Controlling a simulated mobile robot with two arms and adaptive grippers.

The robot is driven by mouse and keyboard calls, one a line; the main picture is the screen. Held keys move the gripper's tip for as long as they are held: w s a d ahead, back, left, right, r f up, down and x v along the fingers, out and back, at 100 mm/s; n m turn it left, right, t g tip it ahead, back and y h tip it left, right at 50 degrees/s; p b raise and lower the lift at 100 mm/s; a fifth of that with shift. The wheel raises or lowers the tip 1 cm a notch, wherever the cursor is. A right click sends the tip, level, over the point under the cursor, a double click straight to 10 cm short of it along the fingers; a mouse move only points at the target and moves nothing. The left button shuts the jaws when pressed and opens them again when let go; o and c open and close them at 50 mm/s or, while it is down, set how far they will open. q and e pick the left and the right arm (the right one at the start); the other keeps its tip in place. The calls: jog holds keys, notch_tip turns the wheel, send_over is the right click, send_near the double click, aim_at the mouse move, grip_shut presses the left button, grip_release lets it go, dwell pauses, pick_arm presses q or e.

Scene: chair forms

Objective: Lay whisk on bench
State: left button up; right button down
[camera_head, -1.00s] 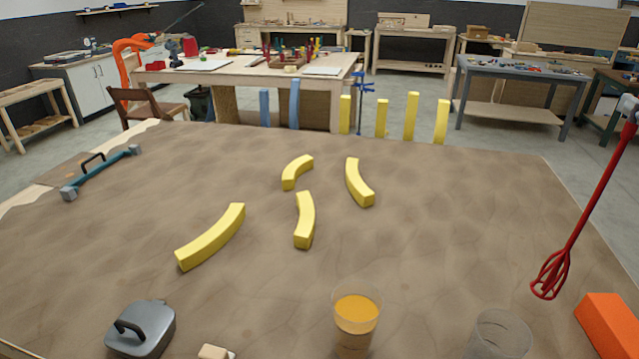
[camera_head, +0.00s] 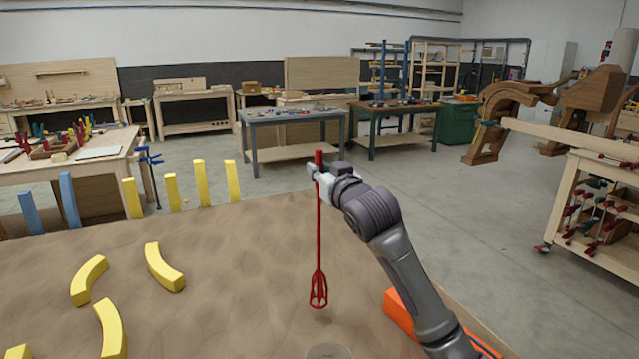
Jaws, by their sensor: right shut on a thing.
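The whisk (camera_head: 319,235) is a long red rod with a wire cage at its lower end. It hangs nearly upright over the right part of the brown-topped bench (camera_head: 230,270). My right gripper (camera_head: 318,172) is shut on the rod near its top. A faint shadow lies on the bench just under the cage, and the cage looks slightly above the surface. My left gripper is not in view.
An orange block (camera_head: 399,312) lies right of the whisk, partly behind my right arm. Curved yellow pieces (camera_head: 165,268) lie to the left. The bench between them and the whisk is bare.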

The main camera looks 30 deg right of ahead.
notch_tip(320, 180, down, 4)
jog(key=shift+r+p, duration=0.25)
jog(key=shift+p, duration=0.2)
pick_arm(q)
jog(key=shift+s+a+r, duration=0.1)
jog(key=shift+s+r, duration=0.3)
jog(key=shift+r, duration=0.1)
pick_arm(e)
jog(key=shift+f, duration=0.15)
jog(key=c, duration=1.6)
grip_release()
jog(key=shift+f, duration=0.2)
jog(key=o, duration=0.4)
jog(key=shift+o, duration=0.2)
jog(key=shift+r, duration=0.1)
